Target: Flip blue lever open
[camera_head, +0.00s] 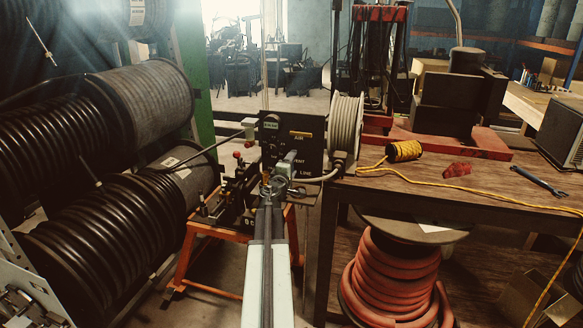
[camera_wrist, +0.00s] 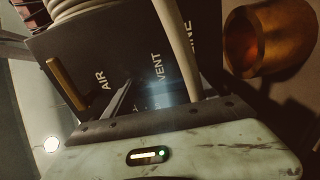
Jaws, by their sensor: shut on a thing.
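My gripper (camera_head: 281,172) reaches forward to a dark panel (camera_head: 308,130) marked AIR, VENT and LINE. Its pale body fills the bottom of the wrist view, with the panel (camera_wrist: 130,50) close in front. The jaws are shut at the panel near the VENT label, where a blue lever would sit. They largely hide what they hold, and no clear blue shows apart from a faint bluish patch. A yellow handle (camera_wrist: 68,83) stands beside the AIR label, apart from my gripper. It also shows in the head view (camera_head: 301,135).
A pale hose reel (camera_head: 345,128) stands right of the panel. A brass cylinder (camera_wrist: 270,38) is at the right of the wrist view. A wooden bench (camera_head: 430,185) holds yellow cord (camera_head: 404,151). Black hose drums (camera_head: 120,225) crowd the left. An orange stand (camera_head: 180,262) is below.

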